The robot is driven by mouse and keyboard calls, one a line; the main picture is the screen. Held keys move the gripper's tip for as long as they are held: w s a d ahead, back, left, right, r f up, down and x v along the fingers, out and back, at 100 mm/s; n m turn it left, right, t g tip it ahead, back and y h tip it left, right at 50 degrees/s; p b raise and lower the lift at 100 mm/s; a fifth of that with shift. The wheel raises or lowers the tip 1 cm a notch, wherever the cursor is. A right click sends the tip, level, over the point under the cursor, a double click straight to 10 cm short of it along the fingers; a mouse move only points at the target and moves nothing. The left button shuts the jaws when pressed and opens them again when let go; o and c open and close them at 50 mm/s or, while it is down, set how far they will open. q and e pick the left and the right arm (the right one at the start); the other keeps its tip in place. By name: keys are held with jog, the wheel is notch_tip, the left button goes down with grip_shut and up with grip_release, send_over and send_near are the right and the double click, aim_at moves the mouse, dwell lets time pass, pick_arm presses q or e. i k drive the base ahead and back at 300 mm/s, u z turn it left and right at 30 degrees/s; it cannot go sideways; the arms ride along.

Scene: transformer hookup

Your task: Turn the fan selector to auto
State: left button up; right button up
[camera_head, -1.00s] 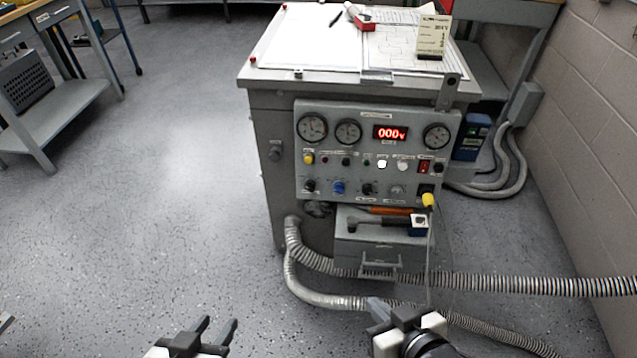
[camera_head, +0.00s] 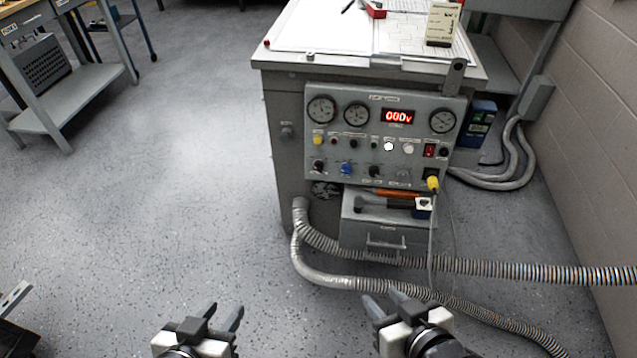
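The control panel (camera_head: 340,134) is on the front of a grey cabinet. Its lower row has a black knob (camera_head: 318,166), a blue knob (camera_head: 346,169), another black knob (camera_head: 374,171) and a grey knob (camera_head: 403,173). The labels are too small to read, so I cannot tell which one is the fan selector or where it points. My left gripper (camera_head: 222,313) is open and empty at the bottom of the view, over the floor. My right gripper (camera_head: 384,300) is open and empty, low in front of the cabinet. Both are well apart from the panel.
A red display (camera_head: 398,116) reads 000v. A yellow plug (camera_head: 433,184) with a cable hangs at the panel's lower right. Ribbed hoses (camera_head: 490,268) run across the floor. The floor at left is clear.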

aim_at(317, 165)
jog(key=k, duration=1)
jog(key=u, duration=0.95)
jog(key=i, duration=1.95)
jog(key=z, duration=0.95)
